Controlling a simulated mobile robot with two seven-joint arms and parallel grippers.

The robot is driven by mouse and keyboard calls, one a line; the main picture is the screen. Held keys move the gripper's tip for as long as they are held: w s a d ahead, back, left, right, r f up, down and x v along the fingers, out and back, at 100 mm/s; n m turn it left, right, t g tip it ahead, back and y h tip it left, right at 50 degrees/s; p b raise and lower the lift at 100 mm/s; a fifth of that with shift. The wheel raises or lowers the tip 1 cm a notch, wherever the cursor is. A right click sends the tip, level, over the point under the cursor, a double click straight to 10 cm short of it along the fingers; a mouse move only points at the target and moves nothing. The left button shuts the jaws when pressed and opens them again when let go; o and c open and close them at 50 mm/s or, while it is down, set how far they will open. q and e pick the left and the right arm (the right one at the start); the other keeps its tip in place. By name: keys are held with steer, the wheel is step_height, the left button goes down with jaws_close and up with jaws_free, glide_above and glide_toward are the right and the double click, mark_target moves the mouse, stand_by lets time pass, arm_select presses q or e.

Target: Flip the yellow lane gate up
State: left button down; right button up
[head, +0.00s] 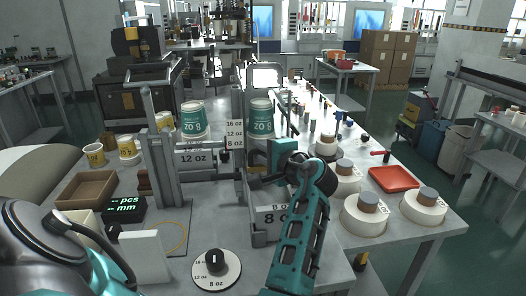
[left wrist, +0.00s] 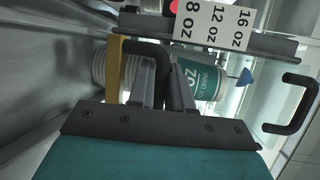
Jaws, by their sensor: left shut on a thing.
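My left gripper (head: 268,168) is beside the middle column of the machine, just below a teal cup stack. In the left wrist view, its two grey fingers (left wrist: 165,88) are shut on a black bent handle (left wrist: 148,48). The handle joins a narrow yellow bar (left wrist: 113,72), which looks like the yellow lane gate seen edge-on. In the head view the gripper and forearm hide most of the gate, so its tilt is hard to tell. My right gripper is not in view.
An oz scale plate (head: 234,134) is on the column near the gripper. Teal cup stacks (head: 193,120) stand in the lanes. White rolls (head: 364,215) and a red tray (head: 394,178) lie to the right. A dial (head: 216,268) is in front. Another black handle (left wrist: 296,103) shows in the wrist view.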

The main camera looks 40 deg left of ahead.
arm_select(q)
steer(key=w+r+m, duration=0.1)
steer(key=d+r+m+y, duration=0.1)
steer(key=m, duration=0.1)
steer(key=w+d+r+m+y, duration=0.1)
steer(key=m, duration=0.1)
steer(key=shift+w+r, duration=0.35)
steer(key=shift+r, duration=0.05)
steer(key=c, duration=1.1)
jaws_free()
steer(key=shift+f, duration=0.1)
